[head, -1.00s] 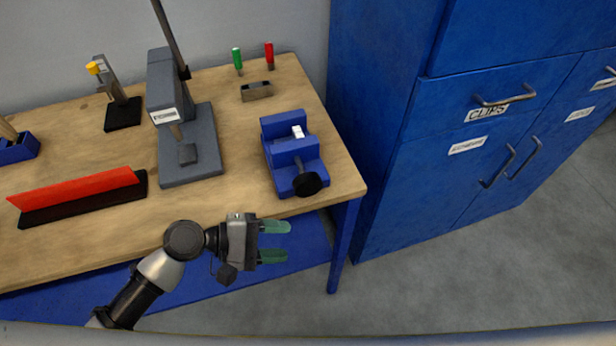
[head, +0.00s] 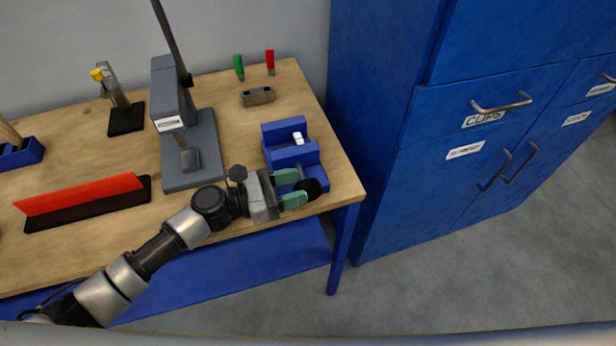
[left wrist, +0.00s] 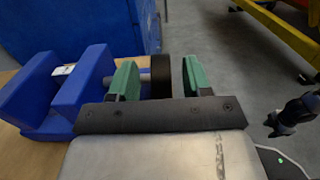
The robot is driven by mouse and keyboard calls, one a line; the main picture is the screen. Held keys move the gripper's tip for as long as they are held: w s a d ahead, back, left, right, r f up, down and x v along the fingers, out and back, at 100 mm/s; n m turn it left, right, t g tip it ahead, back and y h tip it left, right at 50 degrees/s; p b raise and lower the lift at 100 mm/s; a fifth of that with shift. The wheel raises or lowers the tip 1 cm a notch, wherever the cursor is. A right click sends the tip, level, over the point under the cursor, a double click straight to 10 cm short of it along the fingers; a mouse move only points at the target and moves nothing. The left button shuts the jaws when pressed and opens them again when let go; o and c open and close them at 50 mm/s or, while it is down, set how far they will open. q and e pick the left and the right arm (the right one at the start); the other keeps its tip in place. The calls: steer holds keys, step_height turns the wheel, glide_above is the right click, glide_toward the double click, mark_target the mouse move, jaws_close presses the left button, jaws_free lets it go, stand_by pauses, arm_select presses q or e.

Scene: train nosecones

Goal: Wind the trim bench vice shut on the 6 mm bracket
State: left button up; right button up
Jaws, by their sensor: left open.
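The blue bench vice (head: 283,134) stands near the right front corner of the wooden bench, and also shows at the left of the left wrist view (left wrist: 84,84). A small white bracket (head: 298,138) sits between its jaws; it shows in the wrist view too (left wrist: 63,70). The vice's black round handle (head: 313,188) faces the bench's front edge. My left gripper (head: 294,188) is open, its green fingers on either side of the handle. In the left wrist view the dark handle (left wrist: 160,76) shows between the fingers (left wrist: 158,80), apart from the right one.
A grey press (head: 190,150) stands left of the vice, and a red bar on a black base (head: 85,200) lies farther left. A small metal block (head: 257,96) and green and red-handled tools stand behind. Blue cabinets (head: 450,150) stand right of the bench.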

mark_target(314, 182)
arm_select(q)
steer(key=shift+x, duration=1.65)
jaws_close()
steer(key=shift+r+p, duration=0.2)
steer(key=shift+p, duration=0.65)
steer(key=y+p, duration=0.1)
steer(key=p, duration=0.3)
steer(key=g+y+p, duration=0.1)
steer(key=y+p, duration=0.1)
steer(key=p, duration=0.3)
steer(key=d+y+p, duration=0.1)
steer(key=y+p, duration=0.1)
steer(key=p, duration=0.3)
steer(key=shift+w+d+g, duration=0.1)
steer(key=shift+w+g, duration=0.1)
steer(key=shift+g, duration=0.2)
steer(key=shift+d+f+y+p, duration=0.1)
steer(key=shift+f+y+p, duration=0.3)
steer(key=shift+y+p, duration=0.35)
